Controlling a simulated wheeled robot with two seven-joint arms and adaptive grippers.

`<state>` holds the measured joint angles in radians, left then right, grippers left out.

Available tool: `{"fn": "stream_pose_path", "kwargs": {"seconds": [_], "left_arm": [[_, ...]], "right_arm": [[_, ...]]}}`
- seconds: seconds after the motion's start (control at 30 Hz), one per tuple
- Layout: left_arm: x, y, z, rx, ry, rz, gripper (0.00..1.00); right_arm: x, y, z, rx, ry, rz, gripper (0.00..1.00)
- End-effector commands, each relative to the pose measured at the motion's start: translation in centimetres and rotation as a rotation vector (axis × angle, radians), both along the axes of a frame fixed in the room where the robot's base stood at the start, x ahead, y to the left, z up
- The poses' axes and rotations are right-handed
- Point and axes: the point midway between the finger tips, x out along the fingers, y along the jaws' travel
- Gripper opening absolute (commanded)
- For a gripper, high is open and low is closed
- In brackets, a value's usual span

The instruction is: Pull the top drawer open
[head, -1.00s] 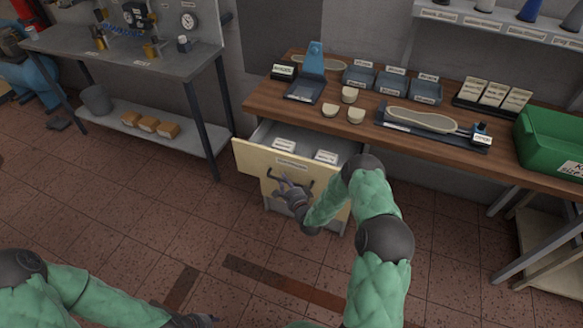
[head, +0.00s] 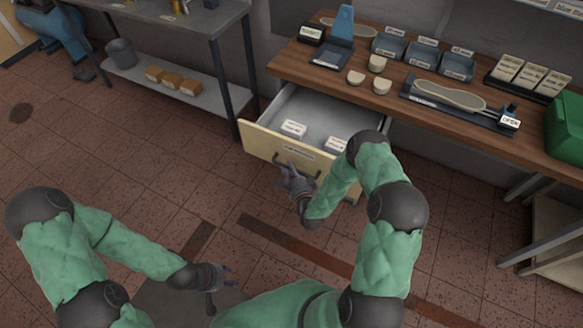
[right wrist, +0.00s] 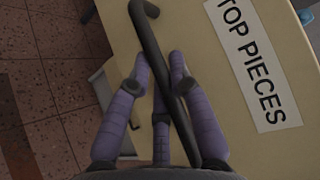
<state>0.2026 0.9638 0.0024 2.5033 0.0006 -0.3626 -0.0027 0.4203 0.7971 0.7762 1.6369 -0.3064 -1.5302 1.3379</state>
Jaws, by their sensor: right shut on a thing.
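The top drawer (head: 262,144) under the wooden bench is pulled out, its pale yellow front facing me and its grey inside showing. White-labelled things (head: 293,128) lie inside. The front carries a "TOP PIECES" label (right wrist: 254,68) and a dark bar handle (right wrist: 148,40). My right gripper (head: 289,172) is at the handle; in the right wrist view its purple fingers (right wrist: 160,75) are shut around the bar.
The bench top (head: 310,62) holds a blue stand (head: 341,25), blue-grey trays (head: 424,54), several pale round pieces (head: 377,64) and a sole-shaped piece (head: 448,95). A metal workbench (head: 190,22) stands at the left. The tiled floor before the drawer is open.

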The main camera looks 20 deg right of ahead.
Motion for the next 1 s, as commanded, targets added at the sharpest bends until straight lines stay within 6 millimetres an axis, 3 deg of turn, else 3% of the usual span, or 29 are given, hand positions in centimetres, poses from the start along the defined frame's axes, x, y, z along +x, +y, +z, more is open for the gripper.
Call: {"fn": "stream_pose_path", "kwargs": {"seconds": [0.1,0.13,0.17,0.63,1.0], "left_arm": [[0.0,0.0,0.0,0.000,0.000,0.000,0.40],[0.0,0.0,0.0,0.000,0.000,0.000,0.40],[0.0,0.0,0.0,0.000,0.000,0.000,0.40],[0.0,0.0,0.0,0.000,0.000,0.000,0.40],[0.0,0.0,0.0,0.000,0.000,0.000,0.40]], "right_arm": [[-0.1,0.1,-0.1,0.003,0.003,0.001,0.00],[-0.1,0.1,-0.1,0.003,0.003,0.001,0.23],[-0.1,0.1,-0.1,0.003,0.003,0.001,0.32],[-0.8,0.1,0.0,0.002,0.002,0.000,0.32],[-7.5,0.5,0.9,0.003,0.005,-0.002,0.32]]}}
